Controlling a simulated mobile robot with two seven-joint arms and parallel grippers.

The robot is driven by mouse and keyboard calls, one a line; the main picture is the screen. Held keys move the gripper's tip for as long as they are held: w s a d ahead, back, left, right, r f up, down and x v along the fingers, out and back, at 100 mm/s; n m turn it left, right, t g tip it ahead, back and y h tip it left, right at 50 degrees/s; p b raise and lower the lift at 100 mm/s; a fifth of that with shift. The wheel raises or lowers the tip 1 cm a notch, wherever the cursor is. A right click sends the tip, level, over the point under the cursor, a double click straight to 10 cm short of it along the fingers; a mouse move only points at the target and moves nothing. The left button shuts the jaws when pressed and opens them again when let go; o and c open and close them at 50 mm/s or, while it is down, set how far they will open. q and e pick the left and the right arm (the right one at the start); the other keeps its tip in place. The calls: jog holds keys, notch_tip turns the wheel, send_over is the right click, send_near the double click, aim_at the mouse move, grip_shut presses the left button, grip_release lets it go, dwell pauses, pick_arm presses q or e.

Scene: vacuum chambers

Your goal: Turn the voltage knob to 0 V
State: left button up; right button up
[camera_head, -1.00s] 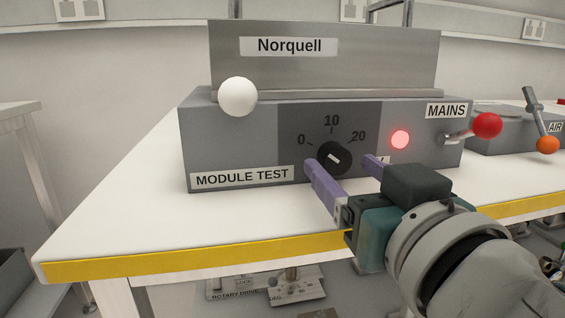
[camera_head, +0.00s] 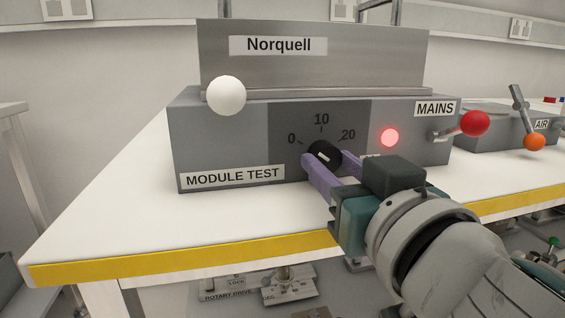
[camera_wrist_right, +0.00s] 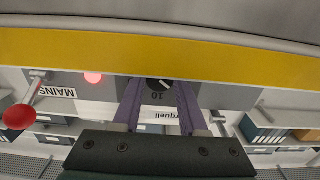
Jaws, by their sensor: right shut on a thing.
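The black voltage knob (camera_head: 323,153) sits on the dark panel of the grey MODULE TEST box (camera_head: 235,153), below a scale marked 0, 10 and 20. A short white mark slants across its face; I cannot tell exactly which value it points to. My right gripper (camera_head: 328,163) has its two purple fingers on either side of the knob, shut on it. The right wrist view shows the knob (camera_wrist_right: 160,84) upside down between the fingertips (camera_wrist_right: 158,92). The fingers hide part of the knob's lower edge in the head view. My left gripper is not in view.
A lit red lamp (camera_head: 389,137) and a red-balled MAINS lever (camera_head: 474,123) are right of the knob. A white ball (camera_head: 227,95) is at the box's upper left. An AIR lever with an orange ball (camera_head: 534,142) stands further right. The white bench (camera_head: 110,225) is clear in front.

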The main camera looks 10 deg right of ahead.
grip_shut()
jog(key=shift+n, duration=0.8)
jog(key=o, duration=1)
grip_release()
